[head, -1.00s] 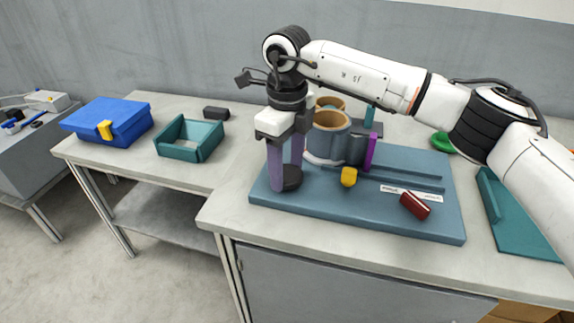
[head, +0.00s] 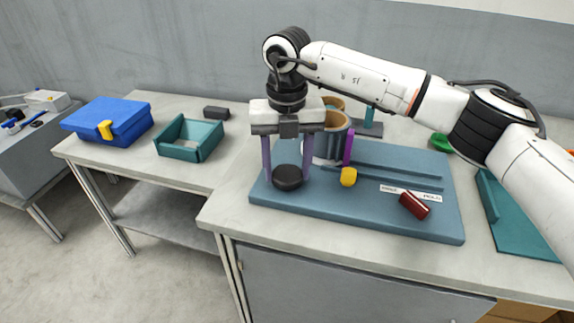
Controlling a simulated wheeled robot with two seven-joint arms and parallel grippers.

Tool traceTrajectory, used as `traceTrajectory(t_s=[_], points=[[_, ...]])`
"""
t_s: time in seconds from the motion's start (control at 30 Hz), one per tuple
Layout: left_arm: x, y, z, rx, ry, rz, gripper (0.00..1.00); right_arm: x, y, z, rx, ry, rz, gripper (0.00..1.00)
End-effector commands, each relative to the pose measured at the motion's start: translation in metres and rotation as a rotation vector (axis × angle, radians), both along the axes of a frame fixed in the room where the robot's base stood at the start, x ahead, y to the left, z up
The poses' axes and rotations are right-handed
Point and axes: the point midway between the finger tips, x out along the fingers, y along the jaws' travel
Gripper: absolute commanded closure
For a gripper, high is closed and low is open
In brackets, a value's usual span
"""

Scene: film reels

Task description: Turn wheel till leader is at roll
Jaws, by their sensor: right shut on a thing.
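My right gripper (head: 288,180) points down at the left of the blue board (head: 400,223). Its two purple fingers stand on either side of a round black knob or wheel (head: 287,174), shut on it. Behind the gripper, blue-grey cylinders (head: 336,143) with tan inner faces stand on the board, partly hidden. A thin upright purple piece (head: 348,147) is at their right side. A white label strip (head: 415,193) carries small lettering; its right word looks like "ROLL". I cannot tell which piece is the leader. My left gripper is out of view.
A yellow piece (head: 348,177) and a dark red block (head: 414,205) are on the board. A teal open tray (head: 190,137), a dark block (head: 216,112) and a blue case (head: 108,122) sit at left. A green round piece (head: 441,142) and teal tray (head: 519,222) are at right.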

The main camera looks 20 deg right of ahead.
Motion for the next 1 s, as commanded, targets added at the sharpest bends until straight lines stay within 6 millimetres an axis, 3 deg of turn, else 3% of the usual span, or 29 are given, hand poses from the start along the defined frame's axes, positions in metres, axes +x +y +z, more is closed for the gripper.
traceTrajectory(t_s=[0.4, 0.97, 1.0], points=[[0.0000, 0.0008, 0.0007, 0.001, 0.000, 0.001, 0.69, 0.0011, -0.0009, 0.0021, -0.001, -0.005, -0.196, 0.72], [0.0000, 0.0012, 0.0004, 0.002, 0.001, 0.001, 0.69, 0.0012, -0.0007, 0.0020, 0.000, -0.005, -0.223, 0.72], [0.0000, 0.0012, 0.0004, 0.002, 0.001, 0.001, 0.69, 0.0012, -0.0007, 0.0020, 0.000, -0.004, -0.223, 0.45]])
